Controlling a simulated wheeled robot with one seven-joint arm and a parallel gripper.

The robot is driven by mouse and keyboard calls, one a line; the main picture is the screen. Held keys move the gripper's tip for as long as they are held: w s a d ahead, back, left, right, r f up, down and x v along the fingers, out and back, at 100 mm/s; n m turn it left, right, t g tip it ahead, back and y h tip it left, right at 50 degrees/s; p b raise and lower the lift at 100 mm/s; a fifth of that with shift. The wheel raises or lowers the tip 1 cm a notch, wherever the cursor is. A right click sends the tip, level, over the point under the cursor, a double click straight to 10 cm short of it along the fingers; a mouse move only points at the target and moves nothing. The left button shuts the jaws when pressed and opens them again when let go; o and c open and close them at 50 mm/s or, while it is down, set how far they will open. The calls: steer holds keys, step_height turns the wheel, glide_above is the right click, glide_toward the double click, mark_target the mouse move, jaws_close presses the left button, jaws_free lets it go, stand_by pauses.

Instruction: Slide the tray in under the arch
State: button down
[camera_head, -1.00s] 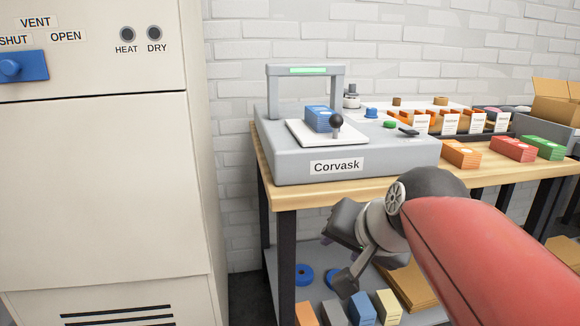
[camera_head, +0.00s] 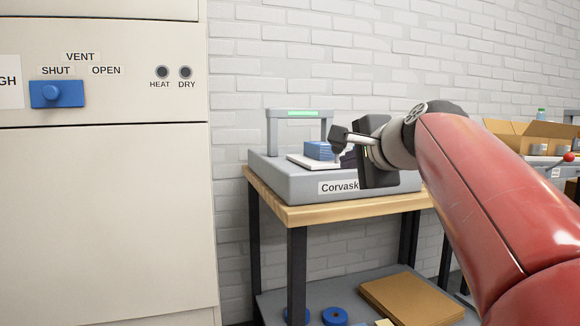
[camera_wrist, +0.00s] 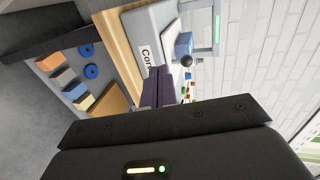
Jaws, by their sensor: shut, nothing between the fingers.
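The white tray (camera_head: 306,163) lies on top of the grey Corvask machine (camera_head: 281,174), in front of its grey arch (camera_head: 271,130). A blue box or stack (camera_head: 319,150) stands on the tray. The arch has a lit green strip and also shows in the wrist view (camera_wrist: 217,30). My gripper (camera_head: 338,138) is shut and empty, and in the head view it overlaps the tray's right side. In the wrist view its fingers (camera_wrist: 158,88) point towards the tray's dark ball knob (camera_wrist: 187,60). Contact with the knob cannot be told; the head view hides the knob.
The machine stands on a wooden-topped bench (camera_head: 300,213). Its lower shelf holds blue rings (camera_head: 334,316) and a brown flat stack (camera_head: 410,298). A tall cream cabinet (camera_head: 100,210) with a blue vent slider (camera_head: 57,93) is at left. An open cardboard box (camera_head: 520,139) is at right.

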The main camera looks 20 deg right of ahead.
glide_toward(303, 161)
steer(key=shift+s+f, duration=1)
steer(key=shift+s, duration=0.2)
steer(key=shift+w, duration=0.65)
steer(key=shift+w, duration=0.1)
steer(key=w+p, duration=0.5)
steer(key=w, duration=0.2)
steer(key=shift+w+a+r+p, duration=0.15)
steer(key=shift+w+r+p, duration=0.05)
steer(key=shift+p, duration=0.2)
steer(key=shift+w+f, duration=0.2)
steer(key=shift+w, duration=0.2)
steer(key=shift+s, duration=0.2)
